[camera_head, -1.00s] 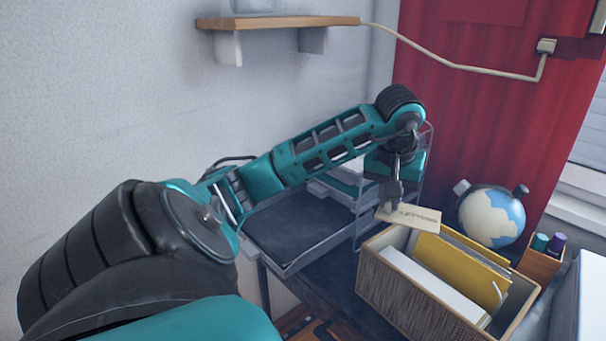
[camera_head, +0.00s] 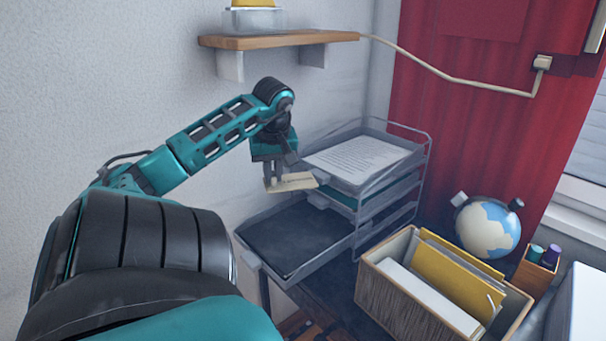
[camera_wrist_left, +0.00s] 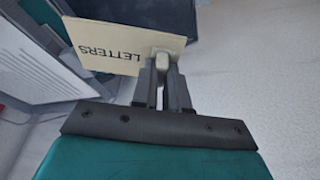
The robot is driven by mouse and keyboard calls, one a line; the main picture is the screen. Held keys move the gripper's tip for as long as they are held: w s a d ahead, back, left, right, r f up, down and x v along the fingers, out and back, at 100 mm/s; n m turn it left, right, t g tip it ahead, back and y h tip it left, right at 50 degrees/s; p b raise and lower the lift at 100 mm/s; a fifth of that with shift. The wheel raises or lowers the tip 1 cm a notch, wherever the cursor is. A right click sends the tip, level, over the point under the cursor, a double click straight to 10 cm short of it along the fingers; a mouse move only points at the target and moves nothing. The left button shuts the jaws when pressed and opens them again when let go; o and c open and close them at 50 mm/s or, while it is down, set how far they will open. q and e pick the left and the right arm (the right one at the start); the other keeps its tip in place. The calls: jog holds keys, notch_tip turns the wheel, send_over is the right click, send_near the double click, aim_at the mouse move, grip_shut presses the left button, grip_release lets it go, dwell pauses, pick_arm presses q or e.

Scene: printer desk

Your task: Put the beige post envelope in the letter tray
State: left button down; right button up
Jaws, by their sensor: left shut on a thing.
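The beige post envelope (camera_head: 294,182) is a flat, stiff-looking piece marked LETTERS, also plain in the left wrist view (camera_wrist_left: 115,45). My left gripper (camera_head: 271,182) is shut on a small pale grip at its edge. It holds the envelope in the air, roughly level, above the dark pulled-out bottom tray (camera_head: 290,240) of the letter tray stack. In the left wrist view my left gripper (camera_wrist_left: 163,62) points up at that grip. The upper trays of the stack (camera_head: 425,160) are just right of the envelope. My right gripper is not in view.
A printed sheet (camera_head: 358,158) lies in the top tray. A woven box (camera_head: 400,305) with yellow and white files stands in front right, beside a globe (camera_head: 487,228) and a pen holder (camera_head: 538,270). A wall shelf (camera_head: 280,40) hangs above my left arm.

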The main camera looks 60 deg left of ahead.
pick_arm(q)
jog(key=shift+n, duration=0.4)
jog(key=s+x, duration=0.1)
jog(key=x, duration=0.3)
jog(key=d+x, duration=0.1)
jog(key=x, duration=0.4)
jog(key=s+x, duration=0.1)
jog(key=x, duration=0.3)
jog(key=shift+s+d+f+b, duration=0.3)
jog(key=shift+f+b, duration=0.1)
jog(key=shift+f, duration=0.15)
jog(key=shift+f+b, duration=0.35)
jog(key=shift+f, duration=1.9)
jog(key=shift+f, duration=0.3)
jog(key=c, duration=1.1)
grip_release()
jog(key=shift+c, duration=0.2)
jog(key=shift+r, duration=0.15)
